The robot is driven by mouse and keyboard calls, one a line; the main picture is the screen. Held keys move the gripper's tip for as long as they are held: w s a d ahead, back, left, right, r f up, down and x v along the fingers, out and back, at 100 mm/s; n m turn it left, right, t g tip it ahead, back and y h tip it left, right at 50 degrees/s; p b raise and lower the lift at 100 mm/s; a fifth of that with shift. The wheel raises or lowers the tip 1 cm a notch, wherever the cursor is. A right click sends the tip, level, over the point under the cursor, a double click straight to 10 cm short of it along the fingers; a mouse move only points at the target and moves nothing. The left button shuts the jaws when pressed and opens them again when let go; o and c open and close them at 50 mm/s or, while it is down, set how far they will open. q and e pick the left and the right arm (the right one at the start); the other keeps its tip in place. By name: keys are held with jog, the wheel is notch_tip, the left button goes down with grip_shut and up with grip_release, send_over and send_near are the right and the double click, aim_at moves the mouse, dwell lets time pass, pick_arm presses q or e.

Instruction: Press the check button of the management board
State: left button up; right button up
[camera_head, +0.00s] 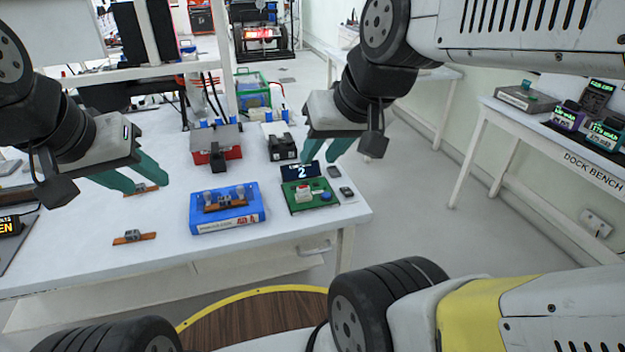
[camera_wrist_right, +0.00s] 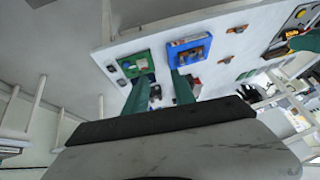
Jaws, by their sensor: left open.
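A green board (camera_head: 312,203) lies near the right end of the white table, with a small dark display (camera_head: 301,171) reading "2" at its back. The green board (camera_wrist_right: 128,68) also shows in the right wrist view. My right gripper (camera_head: 325,151) is open and empty, just above and behind the display in the head view; its spread green fingers (camera_wrist_right: 158,92) show in the wrist view. My left gripper (camera_head: 140,177) is open and empty over the left of the table.
A blue tray (camera_head: 228,219) holding a part stands left of the green board. Small orange-brown pieces (camera_head: 134,238) lie further left. A red and grey box (camera_head: 216,143) and a black device (camera_head: 282,148) stand behind. A dock bench (camera_head: 570,140) is across the aisle.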

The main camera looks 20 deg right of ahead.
grip_shut()
dwell(1.5)
